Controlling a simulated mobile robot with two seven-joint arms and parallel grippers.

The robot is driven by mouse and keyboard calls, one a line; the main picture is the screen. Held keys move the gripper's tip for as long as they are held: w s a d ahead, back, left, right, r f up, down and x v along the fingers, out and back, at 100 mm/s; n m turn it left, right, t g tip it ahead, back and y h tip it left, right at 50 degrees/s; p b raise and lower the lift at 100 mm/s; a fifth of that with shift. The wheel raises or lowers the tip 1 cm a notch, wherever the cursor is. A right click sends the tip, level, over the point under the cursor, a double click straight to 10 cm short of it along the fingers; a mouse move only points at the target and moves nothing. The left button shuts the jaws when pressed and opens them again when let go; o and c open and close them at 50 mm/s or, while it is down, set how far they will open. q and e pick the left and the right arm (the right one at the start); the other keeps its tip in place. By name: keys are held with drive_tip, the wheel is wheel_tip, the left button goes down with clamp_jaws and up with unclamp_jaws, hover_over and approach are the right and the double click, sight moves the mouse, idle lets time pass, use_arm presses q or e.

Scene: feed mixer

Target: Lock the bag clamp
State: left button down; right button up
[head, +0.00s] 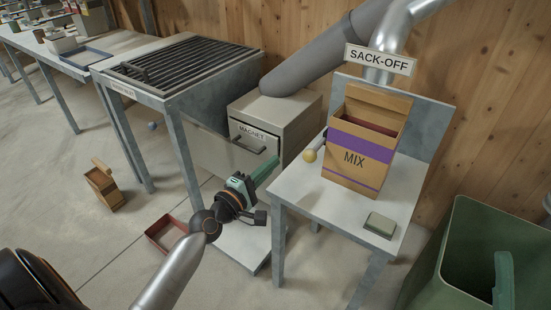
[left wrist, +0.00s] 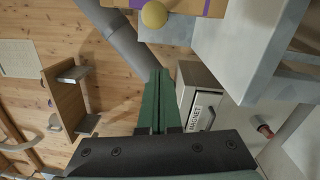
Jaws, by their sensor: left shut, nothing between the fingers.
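The knob also shows at the top of the left wrist view (left wrist: 154,14); the rest of the clamp is hidden there. I cannot tell from these views how the clamp is set. My left gripper (head: 274,163) has green fingers, shut and empty, lower left of the knob and apart from it. Its fingertips (left wrist: 158,73) point toward the knob's side. My right gripper is not in view.
The grey magnet box (head: 290,110) stands behind my left gripper, beside the grated table (head: 185,62). A grey-green block (head: 380,225) lies on the sack-off table (head: 310,200). A green bin (head: 465,225) stands at right. A red tray (head: 165,232) lies on the floor.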

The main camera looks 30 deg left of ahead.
use_arm(q)
drive_tip(key=s, duration=0.7)
drive_tip(key=shift+s+a+b, duration=0.15)
drive_tip(key=shift+a+b, duration=0.2)
drive_tip(key=shift+a, duration=0.05)
drive_tip(key=shift+f, duration=0.1)
